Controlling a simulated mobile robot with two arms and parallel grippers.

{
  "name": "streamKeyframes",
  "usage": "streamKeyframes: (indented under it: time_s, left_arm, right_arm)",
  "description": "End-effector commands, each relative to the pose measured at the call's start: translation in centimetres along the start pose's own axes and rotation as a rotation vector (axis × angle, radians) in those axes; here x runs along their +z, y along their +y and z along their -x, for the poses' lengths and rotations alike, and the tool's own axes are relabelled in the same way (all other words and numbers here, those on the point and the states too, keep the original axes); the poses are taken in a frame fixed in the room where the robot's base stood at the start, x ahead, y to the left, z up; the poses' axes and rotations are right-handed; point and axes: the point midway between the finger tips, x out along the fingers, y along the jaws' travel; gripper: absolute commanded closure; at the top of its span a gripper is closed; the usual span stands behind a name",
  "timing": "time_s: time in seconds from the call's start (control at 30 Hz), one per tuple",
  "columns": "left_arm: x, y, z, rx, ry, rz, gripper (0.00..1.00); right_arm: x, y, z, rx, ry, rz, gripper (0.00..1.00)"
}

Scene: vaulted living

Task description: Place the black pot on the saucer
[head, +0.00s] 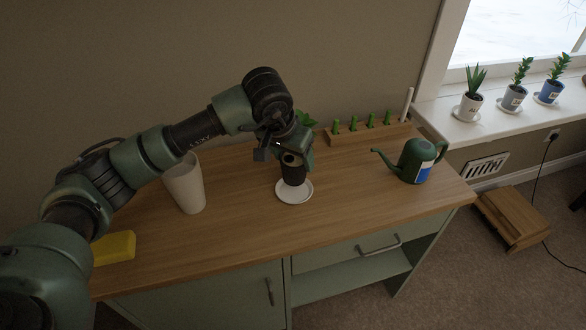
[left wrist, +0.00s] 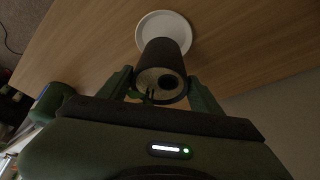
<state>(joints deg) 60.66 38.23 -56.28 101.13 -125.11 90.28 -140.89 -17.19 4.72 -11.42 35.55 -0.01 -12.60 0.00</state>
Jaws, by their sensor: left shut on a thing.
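The black pot (head: 293,174) is held by my left gripper (head: 288,152) over the white saucer (head: 292,197) on the wooden tabletop. In the left wrist view the pot (left wrist: 162,58) is between the two fingers of my left gripper (left wrist: 163,88), its open end facing the camera. The saucer (left wrist: 153,20) shows beyond the pot, which covers part of it. I cannot tell whether the pot's base touches the saucer. My right gripper is in neither view.
A white tapered vase (head: 186,186) stands left of the saucer, near my left arm. A green watering can (head: 414,163) stands to the right. A wooden planter (head: 345,137) with small green plants is at the back. A yellow block (head: 115,247) lies front left.

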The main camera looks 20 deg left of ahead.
Motion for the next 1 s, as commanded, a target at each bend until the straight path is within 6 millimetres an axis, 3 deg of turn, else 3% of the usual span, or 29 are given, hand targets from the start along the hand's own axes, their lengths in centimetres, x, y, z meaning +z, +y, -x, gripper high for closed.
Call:
streamKeyframes:
  time_s: [0.3, 0.73, 0.77, 0.8, 1.0]
  left_arm:
    - [1.5, 0.0, -3.7, 0.001, 0.0, 0.001, 0.89]
    - [1.8, 0.0, -4.3, -0.001, 0.002, 0.0, 0.89]
    - [1.8, 0.0, -4.2, -0.001, 0.0, 0.0, 0.27]
    - [1.8, 0.0, -4.2, -0.001, 0.0, 0.0, 0.16]
    - [1.8, 0.0, -4.2, 0.0, 0.0, 0.0, 0.14]
  right_arm:
    - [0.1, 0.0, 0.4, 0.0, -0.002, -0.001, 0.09]
    - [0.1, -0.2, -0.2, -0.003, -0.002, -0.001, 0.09]
    - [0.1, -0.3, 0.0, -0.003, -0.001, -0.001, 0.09]
    - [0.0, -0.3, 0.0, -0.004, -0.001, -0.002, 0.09]
    - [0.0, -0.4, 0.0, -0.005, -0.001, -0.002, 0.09]
